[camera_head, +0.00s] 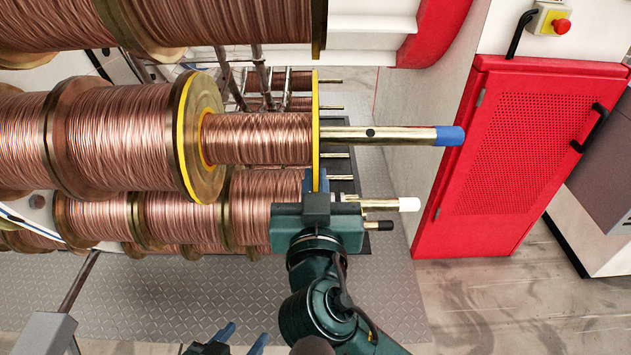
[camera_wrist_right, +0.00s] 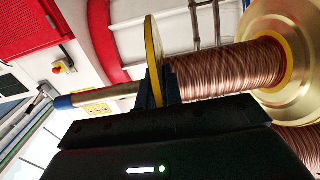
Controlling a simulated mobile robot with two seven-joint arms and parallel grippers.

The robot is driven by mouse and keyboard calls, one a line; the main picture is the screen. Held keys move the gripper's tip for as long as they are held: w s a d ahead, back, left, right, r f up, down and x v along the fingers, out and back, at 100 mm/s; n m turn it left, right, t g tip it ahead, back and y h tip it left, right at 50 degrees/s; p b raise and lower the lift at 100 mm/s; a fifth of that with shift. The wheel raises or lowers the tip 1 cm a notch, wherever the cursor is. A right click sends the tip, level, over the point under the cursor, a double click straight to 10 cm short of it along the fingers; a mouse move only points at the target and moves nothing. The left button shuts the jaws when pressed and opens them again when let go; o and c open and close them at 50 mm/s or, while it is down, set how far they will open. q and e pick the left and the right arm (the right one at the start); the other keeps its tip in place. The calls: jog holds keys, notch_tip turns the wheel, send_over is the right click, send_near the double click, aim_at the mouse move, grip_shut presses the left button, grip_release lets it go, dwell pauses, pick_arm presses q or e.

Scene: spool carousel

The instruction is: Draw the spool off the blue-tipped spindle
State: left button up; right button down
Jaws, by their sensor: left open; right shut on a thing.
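The spindle (camera_head: 385,133) points right and ends in a blue tip (camera_head: 449,136); both also show in the right wrist view, the tip (camera_wrist_right: 62,103) at left. A copper-wound spool (camera_head: 258,139) sits around this spindle, its yellow-edged outer flange (camera_head: 316,120) well inward of the tip. My right gripper (camera_head: 313,182) is shut on the lower edge of that flange; the right wrist view shows the blue fingers (camera_wrist_right: 159,90) either side of it. My left gripper (camera_head: 243,337) is open and empty at the bottom edge, apart from the spools.
Larger copper spools (camera_head: 118,140) fill the left, with more above and below. White-tipped (camera_head: 409,204) and black-tipped (camera_head: 384,225) spindles stick out just below, beside my right gripper. A red cabinet (camera_head: 520,150) stands at right. Space beyond the blue tip is clear up to it.

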dwell(0.9)
jog(key=shift+r, duration=0.4)
jog(key=d, duration=0.9)
dwell(0.6)
jog(key=shift+r, duration=0.1)
jog(key=shift+d, duration=0.1)
jog(key=d, duration=0.8)
jog(key=shift+d, duration=0.4)
dwell(0.7)
jog(key=shift+r, duration=0.1)
